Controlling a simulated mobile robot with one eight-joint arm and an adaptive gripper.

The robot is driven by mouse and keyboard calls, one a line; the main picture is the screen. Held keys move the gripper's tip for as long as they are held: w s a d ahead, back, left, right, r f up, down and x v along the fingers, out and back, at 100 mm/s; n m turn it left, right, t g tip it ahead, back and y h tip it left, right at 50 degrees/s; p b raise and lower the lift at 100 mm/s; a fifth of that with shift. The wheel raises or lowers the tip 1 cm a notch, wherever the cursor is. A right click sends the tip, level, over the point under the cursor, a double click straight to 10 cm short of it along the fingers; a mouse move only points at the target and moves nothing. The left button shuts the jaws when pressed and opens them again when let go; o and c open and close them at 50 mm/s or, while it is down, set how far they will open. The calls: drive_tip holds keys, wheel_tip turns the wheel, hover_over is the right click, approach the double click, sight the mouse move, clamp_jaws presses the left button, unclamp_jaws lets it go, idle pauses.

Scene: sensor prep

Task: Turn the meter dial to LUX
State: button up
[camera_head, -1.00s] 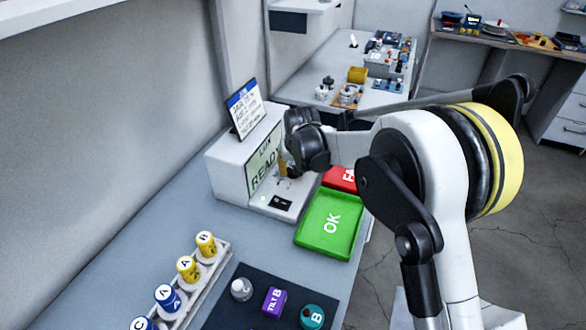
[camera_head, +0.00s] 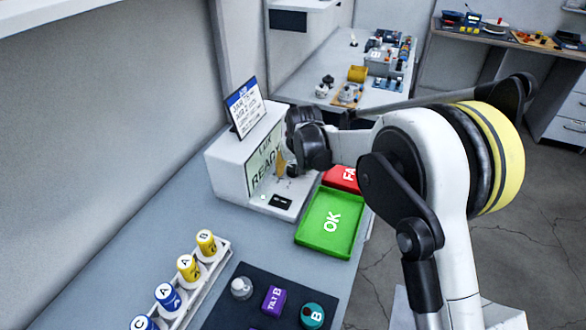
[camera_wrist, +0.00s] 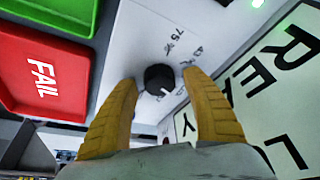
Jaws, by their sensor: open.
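The meter (camera_head: 226,168) is a white box on the bench with a screen (camera_head: 265,160) reading "LUX READY". The black dial (camera_wrist: 159,78) with a white pointer mark sits on the meter's panel in the wrist view. Printed marks, one reading "75", surround it, partly hidden. My gripper (camera_wrist: 160,90) has yellow fingers, open, one on each side of the dial. Gaps show between fingers and dial; I cannot tell whether either touches. In the head view my gripper (camera_head: 282,168) is in front of the screen, and the dial is hidden.
A green OK tray (camera_head: 312,243) and a red FAIL tray (camera_head: 333,184) lie right of the meter. A sign (camera_head: 243,108) stands on the meter. A rack (camera_head: 221,256) of colored cylinders and a dark mat (camera_head: 240,310) with small parts are nearer.

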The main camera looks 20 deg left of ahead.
drive_tip(key=v, duration=1.2)
drive_tip(key=shift+d, duration=0.1)
drive_tip(key=s+d+r+m+t, duration=0.1)
drive_tip(key=s+d+r, duration=0.2)
drive_tip(key=d, duration=0.4)
drive_tip(key=s+d+r+m, duration=0.1)
drive_tip(key=s+d+r, duration=0.2)
drive_tip(key=d, duration=0.4)
drive_tip(key=s+d+r+m+t, duration=0.1)
drive_tip(key=s+d+r, duration=0.2)
drive_tip(key=d, duration=0.5)
drive_tip(key=s+d+f+m+h, duration=0.1)
drive_tip(key=s+d+f, duration=0.1)
drive_tip(key=s+d, duration=0.6)
drive_tip(key=s+d+f+m+t+h, duration=0.1)
drive_tip(key=s+d+f+m, duration=0.1)
drive_tip(key=s+d, duration=0.6)
drive_tip(key=shift+s+m+t, duration=0.3)
drive_tip(key=shift+s, duration=0.55)
